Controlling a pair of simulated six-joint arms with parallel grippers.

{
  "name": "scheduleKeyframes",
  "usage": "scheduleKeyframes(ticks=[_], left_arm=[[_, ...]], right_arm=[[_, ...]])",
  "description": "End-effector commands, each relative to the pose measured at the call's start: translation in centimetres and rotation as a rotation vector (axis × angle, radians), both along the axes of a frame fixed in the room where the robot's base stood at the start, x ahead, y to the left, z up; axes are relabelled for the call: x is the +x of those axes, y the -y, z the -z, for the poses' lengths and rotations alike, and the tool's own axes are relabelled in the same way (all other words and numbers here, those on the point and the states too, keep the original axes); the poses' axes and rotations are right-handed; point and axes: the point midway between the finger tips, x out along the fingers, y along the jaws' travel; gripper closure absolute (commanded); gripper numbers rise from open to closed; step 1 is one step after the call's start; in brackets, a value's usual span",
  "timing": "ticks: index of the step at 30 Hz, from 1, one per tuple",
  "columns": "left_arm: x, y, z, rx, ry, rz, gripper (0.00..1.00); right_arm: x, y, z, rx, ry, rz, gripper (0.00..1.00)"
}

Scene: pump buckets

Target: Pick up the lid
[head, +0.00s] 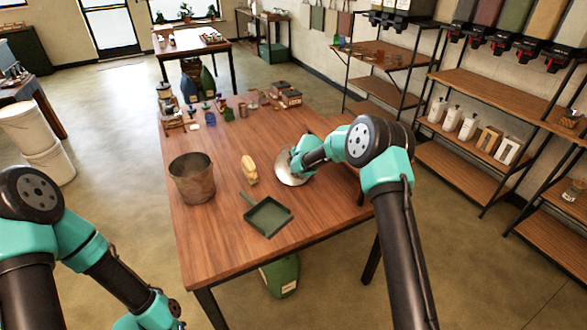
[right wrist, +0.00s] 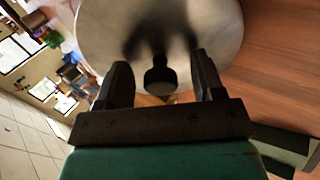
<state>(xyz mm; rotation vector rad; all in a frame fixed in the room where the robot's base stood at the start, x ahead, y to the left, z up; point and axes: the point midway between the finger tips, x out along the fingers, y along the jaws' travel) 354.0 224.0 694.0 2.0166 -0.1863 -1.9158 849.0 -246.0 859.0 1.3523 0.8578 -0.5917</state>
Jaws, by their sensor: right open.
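The lid (head: 288,174) is a round silver disc near the right side of the wooden table, partly hidden by my right gripper in the head view. In the right wrist view the lid (right wrist: 105,30) faces the camera, and its black knob (right wrist: 160,78) sits between my fingers. My right gripper (right wrist: 163,72) is open, one finger on each side of the knob, with gaps visible. I cannot tell whether the lid lies flat. A rusty metal bucket (head: 192,180) stands upright on the left of the table. My left arm is at lower left; its gripper is out of the picture.
A tan object (head: 249,169) and a green dustpan (head: 268,216) lie between the bucket and the lid. Small items, including a dark box (head: 290,98), crowd the table's far end. The front of the tabletop is clear. Shelves (head: 480,160) stand to the right.

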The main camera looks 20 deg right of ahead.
Motion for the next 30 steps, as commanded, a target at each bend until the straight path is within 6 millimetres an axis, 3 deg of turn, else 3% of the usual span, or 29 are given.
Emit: scheduleKeyframes(ticks=[13, 30], left_arm=[[0.00, 0.00, 0.00, 0.000, 0.000, 0.000, 0.72], [0.00, 0.00, 0.00, 0.000, 0.000, 0.000, 0.72]], right_arm=[[-0.01, 0.00, -0.03, 0.000, 0.000, 0.000, 0.38], [-0.02, -0.01, -0.04, 0.001, 0.000, 0.001, 0.92]])
